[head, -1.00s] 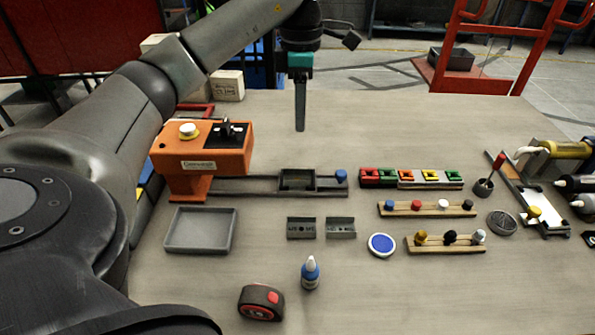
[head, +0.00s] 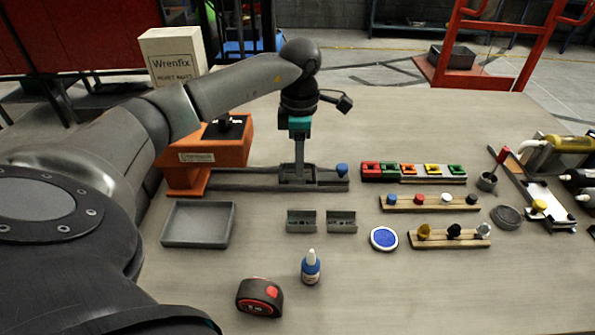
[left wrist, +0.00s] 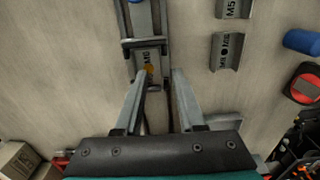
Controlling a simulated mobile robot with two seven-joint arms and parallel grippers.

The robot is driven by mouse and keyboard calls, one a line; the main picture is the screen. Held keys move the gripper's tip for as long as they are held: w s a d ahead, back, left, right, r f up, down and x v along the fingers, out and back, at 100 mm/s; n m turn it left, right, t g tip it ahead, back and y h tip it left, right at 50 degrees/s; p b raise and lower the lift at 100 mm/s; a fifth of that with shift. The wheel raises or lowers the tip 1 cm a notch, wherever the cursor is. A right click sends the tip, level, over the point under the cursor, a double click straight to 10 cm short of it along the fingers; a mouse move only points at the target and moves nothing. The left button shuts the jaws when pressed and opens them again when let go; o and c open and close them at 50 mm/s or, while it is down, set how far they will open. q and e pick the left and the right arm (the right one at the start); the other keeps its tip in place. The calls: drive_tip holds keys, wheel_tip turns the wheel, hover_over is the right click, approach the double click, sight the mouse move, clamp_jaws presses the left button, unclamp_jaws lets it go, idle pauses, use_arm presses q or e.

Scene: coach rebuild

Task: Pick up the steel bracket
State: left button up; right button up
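A grey metal piece with dark lettering and an orange dot, which looks like the steel bracket (left wrist: 150,72), sits in the sliding carriage of a dark rail. In the head view my left gripper (head: 299,176) points down at that carriage and hides most of what is in it. In the left wrist view my left gripper (left wrist: 160,73) is open, its fingers apart on either side of the piece's near end. I cannot tell whether they touch it. My right gripper is not in view.
The dark rail (head: 245,180) runs from an orange machine (head: 207,155) to a blue knob (head: 342,170). Two grey lettered channel blocks (head: 301,221) (head: 341,221), an empty grey tray (head: 198,225), a blue bottle (head: 311,268) and a tape measure (head: 259,297) stand nearer.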

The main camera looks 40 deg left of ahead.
use_arm(q)
drive_tip(key=shift+f, duration=1.35)
clamp_jaws()
idle(0.3)
